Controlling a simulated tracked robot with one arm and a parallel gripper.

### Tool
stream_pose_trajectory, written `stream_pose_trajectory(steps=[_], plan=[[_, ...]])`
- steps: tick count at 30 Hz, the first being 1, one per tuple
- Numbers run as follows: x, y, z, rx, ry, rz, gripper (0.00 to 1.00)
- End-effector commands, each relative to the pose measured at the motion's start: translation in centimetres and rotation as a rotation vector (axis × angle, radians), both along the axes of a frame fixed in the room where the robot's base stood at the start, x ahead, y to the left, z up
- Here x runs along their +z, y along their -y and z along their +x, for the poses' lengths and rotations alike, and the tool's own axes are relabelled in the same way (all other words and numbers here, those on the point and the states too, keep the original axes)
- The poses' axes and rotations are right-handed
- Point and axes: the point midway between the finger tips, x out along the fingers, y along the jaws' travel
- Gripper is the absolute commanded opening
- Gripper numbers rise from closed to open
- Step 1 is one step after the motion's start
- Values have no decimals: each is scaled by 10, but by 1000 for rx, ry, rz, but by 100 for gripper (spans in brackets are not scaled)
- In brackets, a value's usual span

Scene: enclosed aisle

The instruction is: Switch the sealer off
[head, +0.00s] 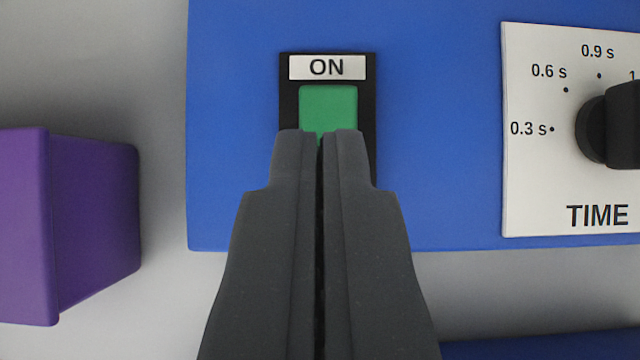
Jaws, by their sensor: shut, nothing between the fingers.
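The sealer's blue front panel (440,120) fills the middle and right of the head view. On it is a black switch plate (285,105) with a white label (327,67) reading ON at its top. Below the label is a green switch face (328,100). My gripper (320,140) is shut and empty, with its fingertips in front of the lower part of the switch. They hide the lower part of the plate. I cannot tell whether the fingertips touch the switch.
A white TIME dial plate (550,190) with a black knob (615,125) is on the panel to the right. A purple box (75,220) stands at the left, apart from the panel. A dark blue surface (550,345) shows at the bottom right.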

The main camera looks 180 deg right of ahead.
Motion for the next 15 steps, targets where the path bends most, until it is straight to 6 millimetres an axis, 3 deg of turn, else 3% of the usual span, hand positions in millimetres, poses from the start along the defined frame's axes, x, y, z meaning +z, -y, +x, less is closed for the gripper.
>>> stream_pose_trajectory(steps=[15], plan=[[42,0,-62,1,2,-1,0]])
